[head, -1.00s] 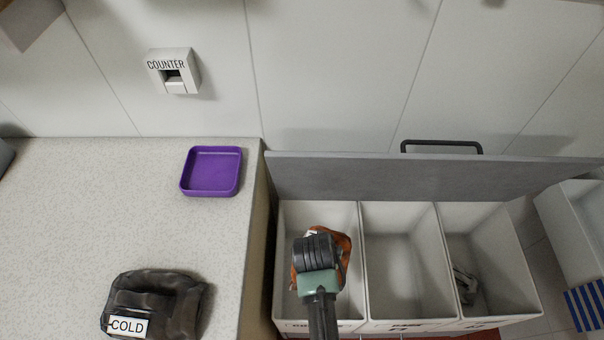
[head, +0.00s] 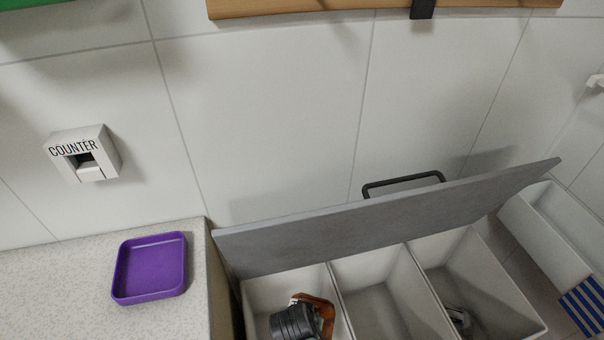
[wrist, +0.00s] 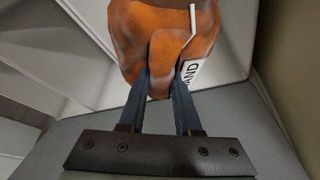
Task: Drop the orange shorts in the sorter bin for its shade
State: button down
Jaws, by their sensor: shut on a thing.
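The orange shorts (wrist: 165,40) are a folded bundle with a white tag, part of its lettering showing, in the wrist view. My gripper (wrist: 160,88) is shut on them. In the head view my dark gripper (head: 293,322) and the orange shorts (head: 322,310) are over or inside the left compartment (head: 262,292) of the sorter; the exact height is hard to tell. The sorter has three light compartments: left, middle (head: 375,310) and right (head: 490,285). The middle one looks empty. A small grey item (head: 459,318) lies in the right one. The compartment labels are out of view.
The sorter's grey lid (head: 390,215) stands open behind the compartments. A speckled counter (head: 60,300) with a purple tray (head: 150,268) lies to the left. A white wall box marked COUNTER (head: 84,155) hangs above. A white container (head: 548,228) stands at the right.

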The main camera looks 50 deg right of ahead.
jog(key=c, duration=0.5)
grip_release()
jog(key=p+v, duration=0.2)
jog(key=v, duration=1.1)
jog(key=shift+a+f, duration=0.1)
